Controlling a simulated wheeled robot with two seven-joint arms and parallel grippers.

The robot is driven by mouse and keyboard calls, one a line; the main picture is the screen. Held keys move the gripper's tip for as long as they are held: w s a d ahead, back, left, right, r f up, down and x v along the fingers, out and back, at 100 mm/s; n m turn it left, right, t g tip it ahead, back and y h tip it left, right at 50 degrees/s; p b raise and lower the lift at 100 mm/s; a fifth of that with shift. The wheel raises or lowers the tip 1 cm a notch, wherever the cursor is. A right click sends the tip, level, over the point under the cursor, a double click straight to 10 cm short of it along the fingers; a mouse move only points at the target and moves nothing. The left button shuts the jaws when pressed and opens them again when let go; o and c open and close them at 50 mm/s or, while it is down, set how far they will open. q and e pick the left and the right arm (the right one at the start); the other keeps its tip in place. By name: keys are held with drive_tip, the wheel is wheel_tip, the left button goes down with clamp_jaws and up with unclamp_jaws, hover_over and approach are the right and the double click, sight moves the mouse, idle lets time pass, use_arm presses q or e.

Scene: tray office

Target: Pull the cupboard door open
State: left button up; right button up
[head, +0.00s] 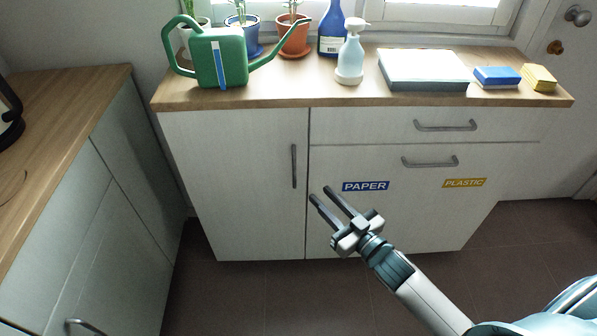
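The cupboard door (240,190) is the tall white panel on the left of the cabinet, and it is shut. Its upright grey bar handle (294,166) sits near the door's right edge. My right gripper (320,194) is open and empty, with its two dark fingers pointing up and left. In the picture the fingertips are just below and right of the handle; they look apart from it. My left gripper is not in view.
Another counter (70,110) stands left; dark floor (300,295) lies in front.

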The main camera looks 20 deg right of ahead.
sight(295, 169)
drive_tip(key=x, duration=1.1)
drive_tip(key=shift+w+a, duration=0.1)
drive_tip(key=shift+w, duration=0.2)
clamp_jaws()
